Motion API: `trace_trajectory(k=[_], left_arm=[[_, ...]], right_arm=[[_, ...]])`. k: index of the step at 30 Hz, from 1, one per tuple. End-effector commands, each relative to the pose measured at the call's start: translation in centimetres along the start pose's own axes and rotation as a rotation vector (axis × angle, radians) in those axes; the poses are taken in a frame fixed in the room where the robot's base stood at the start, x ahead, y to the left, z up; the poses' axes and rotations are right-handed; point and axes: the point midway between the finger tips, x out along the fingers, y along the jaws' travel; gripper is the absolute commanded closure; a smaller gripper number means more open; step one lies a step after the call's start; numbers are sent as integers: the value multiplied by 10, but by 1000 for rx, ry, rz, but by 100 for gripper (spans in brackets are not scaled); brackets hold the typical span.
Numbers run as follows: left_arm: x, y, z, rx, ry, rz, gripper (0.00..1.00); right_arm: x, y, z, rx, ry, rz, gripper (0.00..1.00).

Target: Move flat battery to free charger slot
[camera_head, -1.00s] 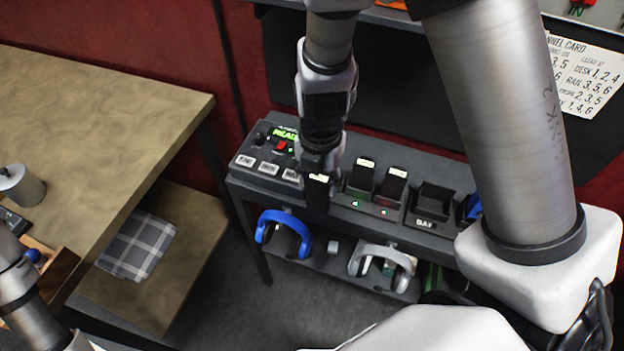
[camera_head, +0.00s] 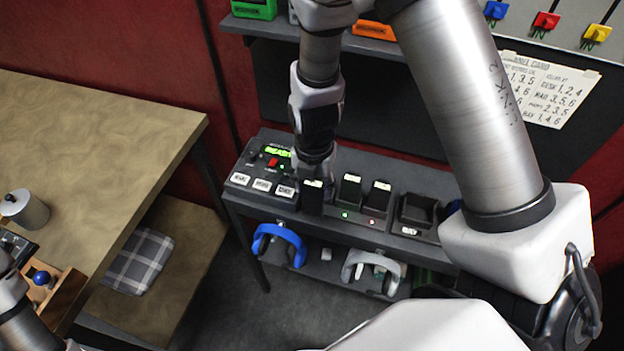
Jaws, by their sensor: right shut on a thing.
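My right gripper (camera_head: 314,172) points down over the grey console, shut on a dark battery (camera_head: 312,198) with a small lit label at its top. I cannot tell whether this battery is seated in a slot or just above it. Right of it, two dark batteries with lit labels stand in the charger: one (camera_head: 350,188) above a green light, the other (camera_head: 377,196) above a red light. Further right is a black holder (camera_head: 412,214) with a white tag; its inside is hard to make out. Only part of my left arm shows at lower left; its gripper is out of frame.
A panel with a green display (camera_head: 277,152) and white buttons adjoins on the left. Blue headphones (camera_head: 280,243) and grey headphones (camera_head: 373,268) hang below. A wooden desk (camera_head: 90,140) stands at left. A white card (camera_head: 548,88) is at upper right.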

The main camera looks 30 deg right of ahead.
Motion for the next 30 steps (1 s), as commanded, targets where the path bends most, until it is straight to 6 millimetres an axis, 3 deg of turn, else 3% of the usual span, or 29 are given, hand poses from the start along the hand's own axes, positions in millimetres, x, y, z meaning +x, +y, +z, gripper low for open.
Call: trace_trajectory(k=[23, 25, 30], left_arm=[[-59, 0, 0, 0, 0, 0, 0], [-45, 0, -1, 0, 1, 0, 0], [-32, 0, 0, 0, 0, 0, 0]], right_arm=[[-3, -1, 23, 0, 1, -2, 89], [5, 0, 26, 0, 1, 2, 89], [5, 1, 35, 1, 2, 4, 89]])
